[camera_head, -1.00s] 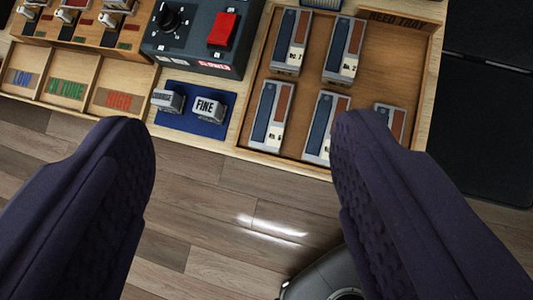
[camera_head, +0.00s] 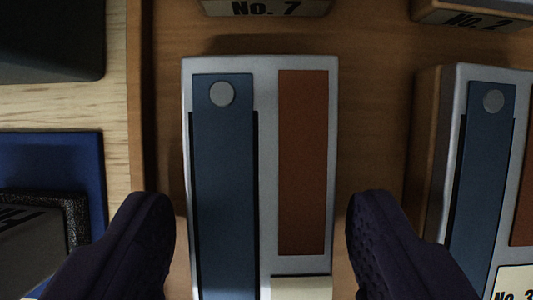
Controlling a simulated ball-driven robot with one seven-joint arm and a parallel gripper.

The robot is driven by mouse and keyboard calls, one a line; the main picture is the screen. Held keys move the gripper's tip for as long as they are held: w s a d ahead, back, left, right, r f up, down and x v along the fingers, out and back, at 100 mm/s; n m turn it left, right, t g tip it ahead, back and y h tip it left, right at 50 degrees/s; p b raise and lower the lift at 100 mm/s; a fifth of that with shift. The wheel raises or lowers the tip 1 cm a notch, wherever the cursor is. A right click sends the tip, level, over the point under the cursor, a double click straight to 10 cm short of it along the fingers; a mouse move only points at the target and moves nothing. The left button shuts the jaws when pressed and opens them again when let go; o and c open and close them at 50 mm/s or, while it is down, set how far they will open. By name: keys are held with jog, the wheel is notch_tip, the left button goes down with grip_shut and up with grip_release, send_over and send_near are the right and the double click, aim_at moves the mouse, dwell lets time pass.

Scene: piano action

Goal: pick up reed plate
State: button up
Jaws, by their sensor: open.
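A reed plate (camera_head: 263,160) fills the middle of the view. It has a silver-grey body, a blue strip with a grey round rivet, and a brown-red strip. A pale label shows at its lower edge, cut off by the frame. My gripper (camera_head: 260,205) is open, with one dark finger on each side of this plate and a gap on both sides. Another reed plate (camera_head: 487,160), labelled No. 3, lies to the right, just beyond the right finger. The ends of plates No. 7 (camera_head: 265,7) and No. 2 (camera_head: 472,15) show at the top.
The plates lie in a wooden tray whose left wall (camera_head: 141,100) runs close by the left finger. Left of it are a pale wood surface (camera_head: 110,115), a blue mat (camera_head: 60,150) with a dark grey block (camera_head: 40,240), and a dark box (camera_head: 50,40).

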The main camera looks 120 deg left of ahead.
jog(key=shift+w+d+f, duration=0.1)
jog(key=shift+d+f, duration=0.05)
jog(key=shift+f, duration=0.3)
jog(key=shift+r, duration=0.1)
jog(key=c, duration=0.9)
jog(key=shift+r, duration=0.15)
